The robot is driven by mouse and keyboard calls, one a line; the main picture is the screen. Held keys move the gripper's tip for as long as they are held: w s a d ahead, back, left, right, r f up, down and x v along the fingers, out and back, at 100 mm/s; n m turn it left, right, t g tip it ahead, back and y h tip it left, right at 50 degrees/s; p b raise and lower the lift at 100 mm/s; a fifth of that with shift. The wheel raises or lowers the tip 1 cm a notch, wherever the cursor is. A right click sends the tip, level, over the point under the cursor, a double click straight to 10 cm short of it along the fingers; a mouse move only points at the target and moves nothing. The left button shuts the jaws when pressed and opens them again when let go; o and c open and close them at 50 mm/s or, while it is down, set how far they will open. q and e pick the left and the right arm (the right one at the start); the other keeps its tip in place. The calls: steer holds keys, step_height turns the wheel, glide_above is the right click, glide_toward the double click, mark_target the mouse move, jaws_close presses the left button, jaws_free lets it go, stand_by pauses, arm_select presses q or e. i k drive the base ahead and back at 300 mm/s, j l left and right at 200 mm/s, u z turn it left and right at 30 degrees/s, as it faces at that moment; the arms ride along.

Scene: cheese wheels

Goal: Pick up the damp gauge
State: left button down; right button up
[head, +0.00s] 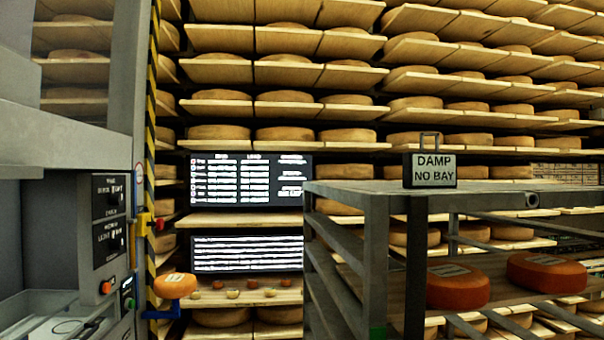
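Neither of my grippers shows in the head view.
The rack's lower shelf holds two orange-red cheese wheels (458,287). Dark text boards (250,181) and shelves of cheese fill the back.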

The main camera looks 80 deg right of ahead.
mark_target(422, 169)
steer(key=z, duration=1.45)
